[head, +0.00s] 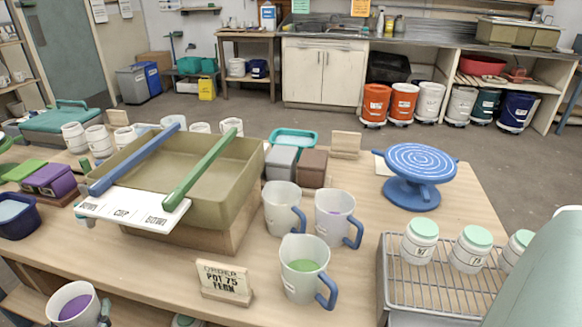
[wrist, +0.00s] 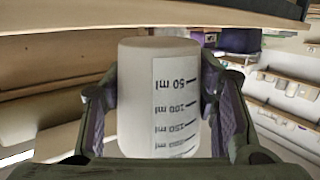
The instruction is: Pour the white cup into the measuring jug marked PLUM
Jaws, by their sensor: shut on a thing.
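My gripper (wrist: 165,115) is shut on the white cup (wrist: 140,110), with one finger on each side. Its printed ml scale appears upside down in the wrist view. In the head view, a white vessel with purple liquid (head: 72,304) is at the lower left, by the table's front edge; the grey part beside it may be my gripper. Three pale jugs with blue handles stand on the table: a back left one (head: 281,210), a back right one (head: 331,217) and a front one (head: 303,272) with green liquid. Their marks are too small to read; I cannot tell which is PLUM.
A card (head: 225,280) reads "ORDER POT 75 FERN". An olive basin (head: 225,160) with blue and green bars stands left of the jugs. A blue turntable (head: 420,175) is behind, and a wire rack (head: 400,280) with lidded jars is at right. Bare table (head: 150,272) shows at front left.

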